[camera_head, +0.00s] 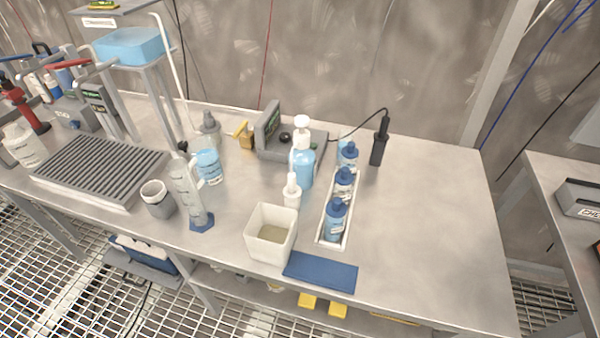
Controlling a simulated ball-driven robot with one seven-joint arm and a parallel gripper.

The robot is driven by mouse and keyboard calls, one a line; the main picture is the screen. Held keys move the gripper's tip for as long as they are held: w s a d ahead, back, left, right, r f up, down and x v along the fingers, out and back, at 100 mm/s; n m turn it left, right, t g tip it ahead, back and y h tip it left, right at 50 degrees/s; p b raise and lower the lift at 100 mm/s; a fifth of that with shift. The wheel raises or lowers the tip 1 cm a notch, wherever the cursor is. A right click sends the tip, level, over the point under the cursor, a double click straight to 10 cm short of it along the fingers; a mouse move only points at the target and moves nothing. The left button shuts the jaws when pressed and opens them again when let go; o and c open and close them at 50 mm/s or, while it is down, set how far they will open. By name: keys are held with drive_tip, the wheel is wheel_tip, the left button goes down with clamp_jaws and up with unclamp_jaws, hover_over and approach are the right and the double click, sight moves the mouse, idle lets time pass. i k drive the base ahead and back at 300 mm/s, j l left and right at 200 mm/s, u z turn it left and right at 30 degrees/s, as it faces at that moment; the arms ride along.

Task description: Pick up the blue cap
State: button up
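Several bottles with blue caps stand in a row in a narrow white tray (321,234) on the steel bench. The nearest blue cap (337,204) is on a blue bottle (335,226). Behind it are a middle blue cap (344,173) and a far blue cap (349,147), each on its own bottle. I cannot tell which cap the task means, and I see no clearly loose cap. My gripper is not in view.
A square white container (271,232) and a blue mat (320,271) lie near the front edge. A pump bottle (302,165) and a small white bottle (292,193) stand left of the tray. The bench top (425,215) is clear to the right.

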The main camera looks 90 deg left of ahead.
sight(343, 178)
drive_tip(key=u, duration=0.4)
drive_tip(key=i+l+u, duration=0.1)
drive_tip(key=u, duration=0.35)
drive_tip(key=i+l+u, duration=0.1)
drive_tip(key=u, duration=0.3)
drive_tip(key=l+u, duration=0.1)
drive_tip(key=u, duration=0.3)
drive_tip(key=l+u, duration=0.1)
drive_tip(key=u, duration=0.3)
drive_tip(key=l+u, duration=0.3)
drive_tip(key=l, duration=0.15)
drive_tip(key=l+u, duration=0.25)
drive_tip(key=l, duration=0.2)
drive_tip(key=l+u, duration=0.3)
drive_tip(key=l, duration=0.15)
drive_tip(key=k+l+u, duration=0.15)
drive_tip(key=l+u, duration=0.15)
drive_tip(key=k+l+u, duration=0.15)
drive_tip(key=l+u, duration=0.15)
drive_tip(key=l, duration=0.25)
drive_tip(key=k+l, duration=0.2)
drive_tip(key=l, duration=0.2)
drive_tip(key=k+l, duration=0.15)
drive_tip(key=l, duration=0.25)
drive_tip(key=k+l, duration=0.2)
drive_tip(key=l, duration=0.2)
